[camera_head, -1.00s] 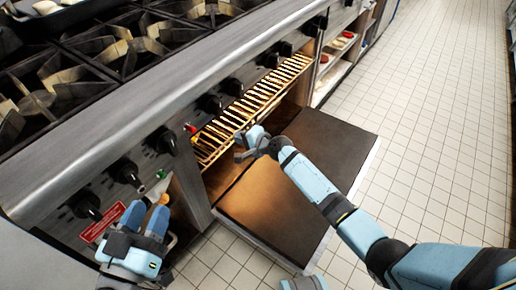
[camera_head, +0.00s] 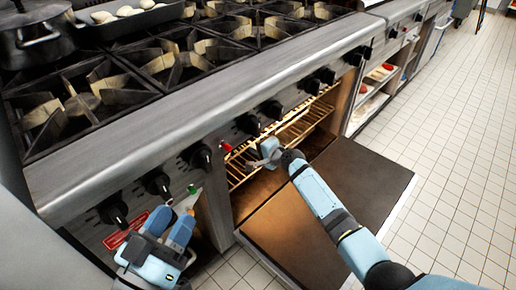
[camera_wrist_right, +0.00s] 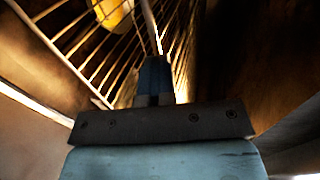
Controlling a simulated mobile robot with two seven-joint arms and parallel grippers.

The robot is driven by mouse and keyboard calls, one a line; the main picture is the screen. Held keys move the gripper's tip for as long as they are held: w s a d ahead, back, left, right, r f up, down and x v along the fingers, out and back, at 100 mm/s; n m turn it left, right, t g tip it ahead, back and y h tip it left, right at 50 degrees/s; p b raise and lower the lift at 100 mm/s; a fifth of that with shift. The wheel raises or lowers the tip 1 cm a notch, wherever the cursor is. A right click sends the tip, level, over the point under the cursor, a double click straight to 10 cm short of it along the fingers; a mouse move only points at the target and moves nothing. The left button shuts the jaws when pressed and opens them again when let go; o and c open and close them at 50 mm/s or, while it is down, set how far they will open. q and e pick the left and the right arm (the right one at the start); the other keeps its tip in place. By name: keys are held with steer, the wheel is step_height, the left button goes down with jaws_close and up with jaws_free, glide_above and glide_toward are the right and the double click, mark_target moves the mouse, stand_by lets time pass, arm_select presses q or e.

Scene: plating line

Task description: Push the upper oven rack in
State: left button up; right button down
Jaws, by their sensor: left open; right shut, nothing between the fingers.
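The oven (camera_head: 225,205) is open, with its dark door (camera_head: 345,190) folded down. Inside it, the upper rack (camera_head: 300,110) shows as gold wire bars under the control panel, mostly within the cavity. More gold bars show below it, partly hidden by my arm. My right gripper (camera_head: 266,153) is shut and empty at the oven mouth, by the rack's front; I cannot tell whether it touches. In the right wrist view, rack bars (camera_wrist_right: 110,55) run just beyond the fingers. My left gripper (camera_head: 172,215) is open and empty in front of the knobs at the left.
Burners (camera_head: 180,60) and a dark pot (camera_head: 35,35) are on the stovetop above. Several black knobs (camera_head: 157,182) stick out along the panel. Open shelves with red items (camera_head: 375,75) stand beyond the oven. The tiled floor (camera_head: 450,130) at right is clear.

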arm_select(q)
step_height(320, 180, down, 7)
steer(key=a+g+y+p, duration=0.3)
steer(key=p, duration=0.2)
steer(key=shift+r, duration=0.2)
arm_select(e)
steer(key=v, duration=1.3)
steer(key=shift+s+d, duration=0.25)
steer(key=shift+s, duration=0.1)
